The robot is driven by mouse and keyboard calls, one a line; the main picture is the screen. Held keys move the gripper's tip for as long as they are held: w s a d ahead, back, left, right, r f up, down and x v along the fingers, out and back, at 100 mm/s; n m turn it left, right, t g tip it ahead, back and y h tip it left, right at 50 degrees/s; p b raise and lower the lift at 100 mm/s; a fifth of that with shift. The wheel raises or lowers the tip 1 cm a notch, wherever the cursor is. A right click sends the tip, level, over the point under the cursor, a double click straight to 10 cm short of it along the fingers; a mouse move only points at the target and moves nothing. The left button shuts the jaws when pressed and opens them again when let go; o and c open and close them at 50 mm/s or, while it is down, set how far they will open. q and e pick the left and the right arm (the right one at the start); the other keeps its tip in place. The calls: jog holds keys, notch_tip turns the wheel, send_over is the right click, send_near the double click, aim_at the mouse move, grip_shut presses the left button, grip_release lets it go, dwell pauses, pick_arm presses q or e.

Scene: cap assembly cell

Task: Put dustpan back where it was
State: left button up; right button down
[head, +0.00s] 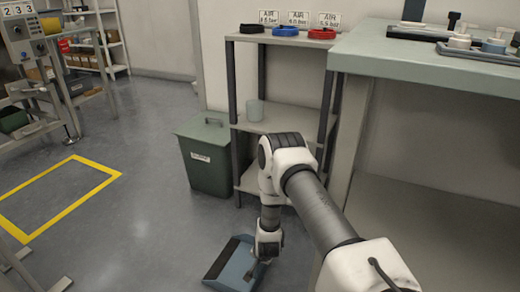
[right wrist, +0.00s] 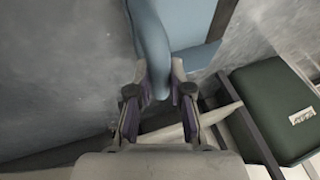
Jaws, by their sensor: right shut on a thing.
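The blue-grey dustpan (head: 231,264) with a dark front lip is at the bottom middle of the head view, at or just above the floor; I cannot tell if it touches. My right gripper (head: 258,263) reaches down to its handle side. In the right wrist view my right gripper (right wrist: 161,82) is shut on the blue dustpan handle (right wrist: 151,40), one finger on each side. The pan itself (right wrist: 190,18) lies beyond, cut off by the top edge. My left gripper is not in view.
A workbench (head: 430,55) is at the right. The floor to the left is open, with a yellow marked rectangle (head: 60,214).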

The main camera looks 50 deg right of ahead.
jog(key=c, duration=1.1)
grip_release()
jog(key=shift+f, duration=0.1)
jog(key=p+v, duration=0.7)
jog(key=v, duration=0.5)
jog(key=s+a+r+n+g+y, duration=0.1)
jog(key=s+a+n+g+y, duration=0.1)
jog(key=s+a+n, duration=0.8)
jog(key=s+a+r+n+g+y, duration=0.15)
jog(key=s+a+n, duration=0.45)
jog(key=a, duration=0.6)
jog(key=shift+m+g, duration=0.45)
jog(key=shift+m, duration=0.05)
jog(key=r+p, duration=2.6)
jog(key=s+r+p, duration=0.1)
jog(key=r+p, duration=1.2)
jog(key=p, duration=0.1)
jog(key=shift+s+r, duration=0.15)
